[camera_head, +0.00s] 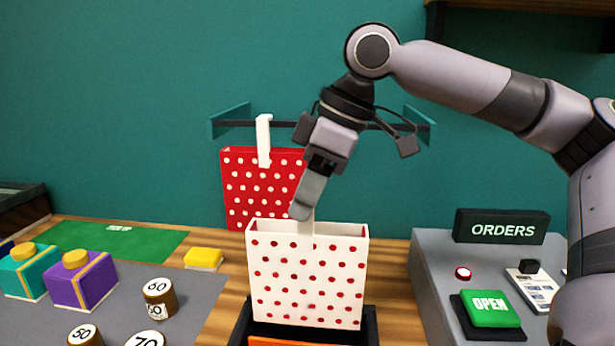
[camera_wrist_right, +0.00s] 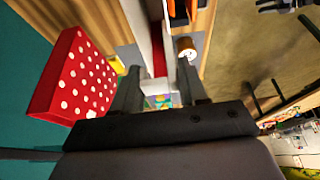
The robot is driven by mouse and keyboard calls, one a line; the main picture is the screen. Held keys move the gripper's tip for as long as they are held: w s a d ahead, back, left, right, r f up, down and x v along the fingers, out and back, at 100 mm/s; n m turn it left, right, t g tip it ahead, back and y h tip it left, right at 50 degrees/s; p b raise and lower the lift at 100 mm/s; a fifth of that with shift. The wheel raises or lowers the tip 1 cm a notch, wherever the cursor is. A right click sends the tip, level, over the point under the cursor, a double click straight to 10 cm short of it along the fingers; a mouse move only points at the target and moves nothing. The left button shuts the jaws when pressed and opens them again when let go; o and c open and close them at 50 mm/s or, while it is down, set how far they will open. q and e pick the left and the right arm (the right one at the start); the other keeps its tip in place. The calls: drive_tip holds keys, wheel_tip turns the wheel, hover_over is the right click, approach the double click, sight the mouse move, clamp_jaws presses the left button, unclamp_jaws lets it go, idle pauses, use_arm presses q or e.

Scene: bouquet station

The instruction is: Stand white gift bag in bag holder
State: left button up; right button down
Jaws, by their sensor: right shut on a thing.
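The white gift bag (camera_head: 308,280) with red dots is upright at the centre of the head view, its mouth open at the top. My right gripper (camera_head: 304,207) points down at the bag's top and is shut on its white handle strip. The black bag holder (camera_head: 371,328) shows around the bag's lower edge, with black parts at both sides and below. I cannot tell whether the bag's bottom rests in it. In the right wrist view the fingers (camera_wrist_right: 158,78) straddle a pale part of the bag. My left gripper is not in view.
A red dotted bag (camera_head: 262,190) hangs behind from a wall rail (camera_head: 236,123), close to my gripper. A grey counter (camera_head: 435,270) with an ORDERS sign (camera_head: 502,227) stands right. Purple (camera_head: 82,281) and teal (camera_head: 29,270) boxes and numbered spools (camera_head: 159,298) stand left.

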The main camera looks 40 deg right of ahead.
sight(307, 239)
drive_tip(key=shift+f, duration=3.7)
drive_tip(key=c, duration=0.5)
unclamp_jaws()
drive_tip(key=v, duration=0.7)
